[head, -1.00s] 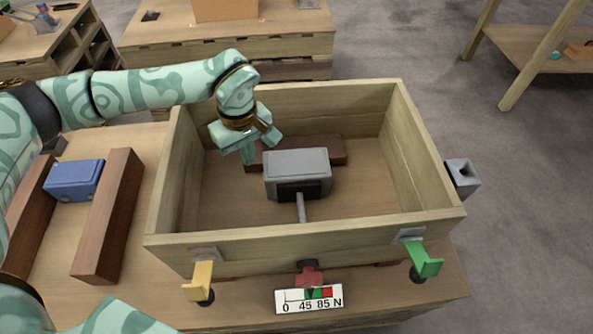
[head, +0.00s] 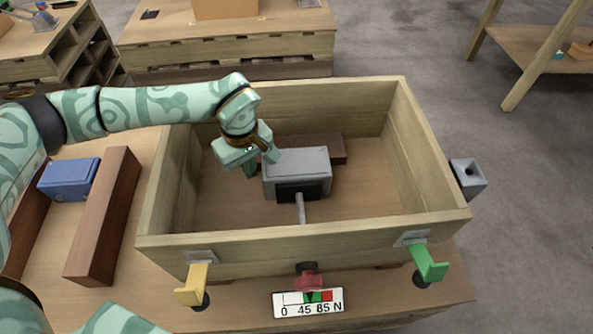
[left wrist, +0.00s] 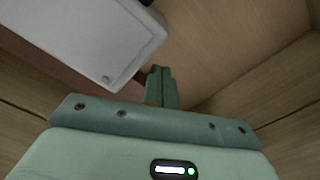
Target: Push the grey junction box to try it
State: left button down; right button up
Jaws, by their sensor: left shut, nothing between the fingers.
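The grey junction box (head: 296,173) sits inside a wooden crate, with a grey rod running from it to the crate's front wall. In the left wrist view the pale box (left wrist: 95,35) fills the upper left. My left gripper (head: 252,168) is inside the crate at the box's left side, pointing down. Its fingers are shut and empty, and in the wrist view the fingertips (left wrist: 160,72) show just right of the box's corner. I cannot tell whether they touch it. A force scale (head: 308,303) reading 0, 45, 85 N is below the crate's front. My right gripper is not in view.
The crate's walls (head: 300,245) surround the box, and a dark wooden block (head: 330,148) lies behind it. Yellow (head: 192,287) and green (head: 431,264) brackets stick out in front. A blue box (head: 69,179) stands between brown rails at left.

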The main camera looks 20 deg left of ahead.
pick_arm(q)
jog(key=shift+w+d, duration=0.25)
jog(key=shift+d, duration=0.25)
dwell(0.8)
jog(key=shift+d+p, duration=0.3)
jog(key=shift+p, duration=0.3)
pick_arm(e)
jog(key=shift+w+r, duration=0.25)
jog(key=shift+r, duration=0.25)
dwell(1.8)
pick_arm(q)
jog(key=shift+s+a+r+p, duration=0.1)
jog(key=shift+s+a+p, duration=0.2)
jog(key=shift+a+p, duration=0.4)
jog(key=shift+s+a, duration=0.2)
jog(key=shift+a, duration=0.3)
notch_tip(320, 180, up, 10)
jog(key=p, duration=0.7)
jog(key=shift+p, duration=0.35)
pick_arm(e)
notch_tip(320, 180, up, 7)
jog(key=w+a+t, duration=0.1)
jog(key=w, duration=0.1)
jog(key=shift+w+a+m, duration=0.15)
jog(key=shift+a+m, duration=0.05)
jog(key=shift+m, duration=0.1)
pick_arm(q)
jog(key=shift+a, duration=0.1)
